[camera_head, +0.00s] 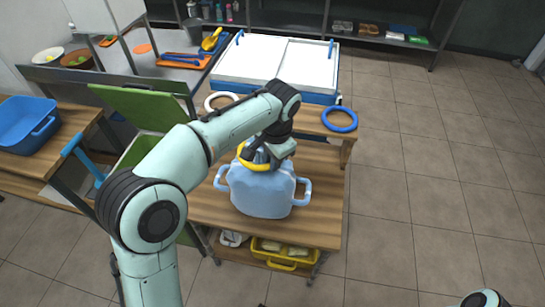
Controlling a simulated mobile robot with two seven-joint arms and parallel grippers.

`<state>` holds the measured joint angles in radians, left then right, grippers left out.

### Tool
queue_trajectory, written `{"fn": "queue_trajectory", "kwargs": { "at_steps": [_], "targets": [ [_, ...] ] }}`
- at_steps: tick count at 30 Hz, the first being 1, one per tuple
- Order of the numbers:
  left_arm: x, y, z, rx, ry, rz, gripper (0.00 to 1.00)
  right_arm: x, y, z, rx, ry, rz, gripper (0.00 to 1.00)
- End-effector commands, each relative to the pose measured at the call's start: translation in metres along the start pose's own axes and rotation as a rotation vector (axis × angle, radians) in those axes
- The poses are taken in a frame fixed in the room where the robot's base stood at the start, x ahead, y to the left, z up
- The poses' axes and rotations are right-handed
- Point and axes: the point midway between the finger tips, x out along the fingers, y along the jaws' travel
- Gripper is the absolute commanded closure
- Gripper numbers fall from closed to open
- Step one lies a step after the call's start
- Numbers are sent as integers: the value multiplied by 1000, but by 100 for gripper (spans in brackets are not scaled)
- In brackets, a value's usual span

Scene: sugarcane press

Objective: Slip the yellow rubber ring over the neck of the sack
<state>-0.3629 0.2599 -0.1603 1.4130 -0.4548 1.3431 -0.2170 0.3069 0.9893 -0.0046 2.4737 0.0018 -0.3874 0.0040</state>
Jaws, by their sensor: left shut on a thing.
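The light blue sack (262,194) stands upright on the wooden table, with a loop handle on each side. The yellow rubber ring (246,161) is at the top of the sack, by its neck. Only the ring's left and lower part shows; my arm and gripper hide the rest. I cannot tell whether it circles the neck or rests above it. My left gripper (266,157) points down over the sack's top and is shut on the yellow ring. My right gripper is out of view; only a piece of my right arm shows at the bottom right.
A blue ring (340,119) and a white ring (221,101) lie behind the sack. A white-lidded blue box (275,66) stands farther back. A yellow crate (286,252) sits on the shelf below. A blue tub (25,124) is at left. The floor at right is clear.

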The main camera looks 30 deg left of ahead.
Motion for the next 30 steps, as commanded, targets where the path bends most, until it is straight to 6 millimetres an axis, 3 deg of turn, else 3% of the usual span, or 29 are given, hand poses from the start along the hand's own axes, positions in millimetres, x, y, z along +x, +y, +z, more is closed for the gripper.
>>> {"fn": "queue_trajectory", "kwargs": {
  "at_steps": [22,23,25,30],
  "targets": [
    [0,0,0,0,0,0,100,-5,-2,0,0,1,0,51],
    [0,0,0,0,0,0,78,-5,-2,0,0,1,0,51],
    [0,0,0,0,0,0,55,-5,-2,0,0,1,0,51],
    [0,0,0,0,0,0,51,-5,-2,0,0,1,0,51]
  ]
}}
